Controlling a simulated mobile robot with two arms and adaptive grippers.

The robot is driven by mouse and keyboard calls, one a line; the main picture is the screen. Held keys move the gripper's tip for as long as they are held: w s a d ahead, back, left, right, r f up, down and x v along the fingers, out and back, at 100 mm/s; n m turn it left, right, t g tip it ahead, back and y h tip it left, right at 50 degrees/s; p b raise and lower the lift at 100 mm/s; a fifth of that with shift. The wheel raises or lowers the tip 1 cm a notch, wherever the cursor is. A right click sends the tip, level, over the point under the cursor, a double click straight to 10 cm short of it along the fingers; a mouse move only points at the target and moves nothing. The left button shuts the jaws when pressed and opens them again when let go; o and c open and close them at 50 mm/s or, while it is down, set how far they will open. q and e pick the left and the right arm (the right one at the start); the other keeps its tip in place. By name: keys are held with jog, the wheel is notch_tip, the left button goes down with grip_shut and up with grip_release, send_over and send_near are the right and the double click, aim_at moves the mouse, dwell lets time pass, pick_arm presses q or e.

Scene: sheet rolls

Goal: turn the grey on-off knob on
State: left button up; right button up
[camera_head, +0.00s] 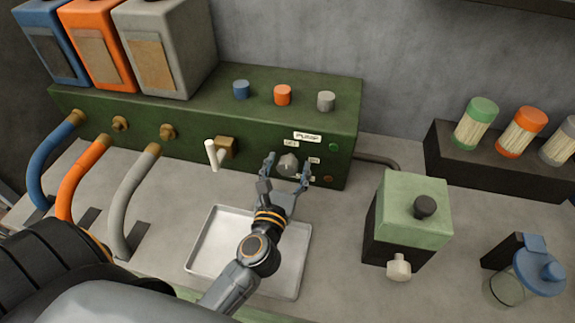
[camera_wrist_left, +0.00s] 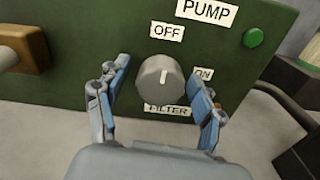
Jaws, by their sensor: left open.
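The grey knob (camera_head: 287,164) is on the front of the green pump box (camera_head: 230,120). My left gripper (camera_head: 286,172) is open, with one finger on each side of the knob; in the left wrist view the fingers (camera_wrist_left: 160,95) stand apart from the knob. I cannot see my right gripper.
A white-handled lever (camera_head: 212,154) sticks out left of the knob. A metal tray (camera_head: 220,240) lies below my left arm. A green-topped box (camera_head: 412,215) stands at the right, with a blue-lidded jar (camera_head: 538,270) beyond it.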

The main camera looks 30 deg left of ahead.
pick_arm(q)
jog(key=c, duration=1.2)
jog(key=shift+o, duration=0.2)
jog(key=m+p, duration=0.3)
jog(key=shift+r, duration=0.25)
jog(key=m+p, duration=0.4)
jog(key=m, duration=0.1)
jog(key=shift+m+p, duration=0.35)
jog(key=shift+m, duration=0.05)
jog(key=m+p, duration=0.3)
jog(key=m, duration=0.2)
jog(key=shift+p, duration=0.4)
jog(key=shift+f+m+p, duration=0.2)
jog(key=shift+m+p, duration=0.8)
jog(key=shift+m, duration=1)
